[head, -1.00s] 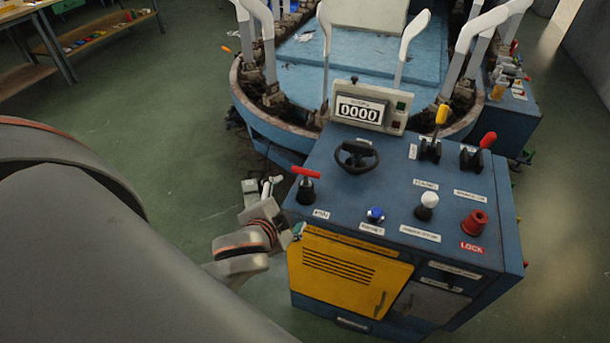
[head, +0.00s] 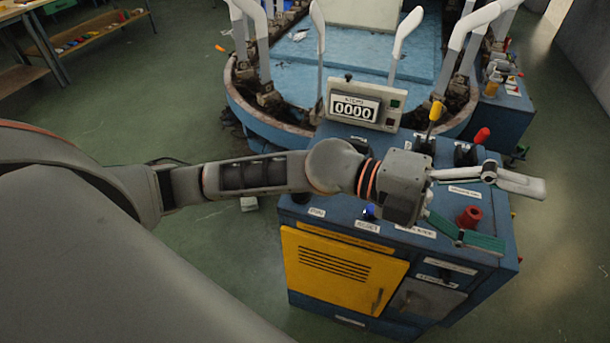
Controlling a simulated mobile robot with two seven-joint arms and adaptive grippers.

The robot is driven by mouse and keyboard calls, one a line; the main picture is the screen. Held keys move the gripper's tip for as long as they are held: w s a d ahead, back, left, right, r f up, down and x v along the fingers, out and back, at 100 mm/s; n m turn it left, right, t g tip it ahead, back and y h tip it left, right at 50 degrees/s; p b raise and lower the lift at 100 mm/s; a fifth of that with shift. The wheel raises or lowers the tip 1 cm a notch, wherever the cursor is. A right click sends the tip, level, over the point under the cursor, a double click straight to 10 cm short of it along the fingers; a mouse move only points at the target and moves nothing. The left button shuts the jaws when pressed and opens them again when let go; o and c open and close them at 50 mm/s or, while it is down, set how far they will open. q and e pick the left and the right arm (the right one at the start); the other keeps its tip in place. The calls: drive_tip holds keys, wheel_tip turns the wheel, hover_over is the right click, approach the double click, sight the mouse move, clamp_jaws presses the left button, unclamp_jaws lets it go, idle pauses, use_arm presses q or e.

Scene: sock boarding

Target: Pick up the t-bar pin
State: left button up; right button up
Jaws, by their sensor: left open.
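The t-bar pin's red handle is hidden behind my left forearm in the head view. Only its dark base (head: 301,198) shows just below the arm, above the PIN label (head: 316,212) at the console's left. My left gripper (head: 520,215) is open and empty, with its fingers spread over the right side of the console (head: 340,223), well to the right of the pin. Its height above the panel is hard to tell. My right gripper is not in view.
A red LOCK knob (head: 469,216) shows between the spread fingers. Yellow (head: 435,110) and red (head: 482,135) levers stand behind the gripper. The display box (head: 362,103) reads 0000. Behind stands the blue machine (head: 370,58) with white forms. Floor lies open at left.

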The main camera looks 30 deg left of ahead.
use_arm(q)
drive_tip(key=w+a+f+m+g+y, duration=0.2)
drive_tip(key=w+a+f+g+y, duration=0.1)
drive_tip(key=a+f+y, duration=1)
drive_tip(key=w+a+n+y, duration=0.2)
drive_tip(key=a, duration=0.6)
drive_tip(key=w+a+f+n+t+y, duration=0.1)
drive_tip(key=w+a+n+y, duration=0.1)
drive_tip(key=a, duration=0.6)
drive_tip(key=w+a+f+n+y, duration=0.1)
drive_tip(key=w+a+n+y, duration=0.1)
drive_tip(key=a, duration=0.6)
drive_tip(key=shift+w+a+t, duration=0.1)
drive_tip(key=shift+w+t, duration=0.15)
drive_tip(key=shift+t, duration=0.05)
drive_tip(key=shift+a, duration=0.35)
wheel_tip(320, 180, down, 8)
drive_tip(key=shift+a+r, duration=0.1)
drive_tip(key=shift+r, duration=0.1)
drive_tip(key=c, duration=1.3)
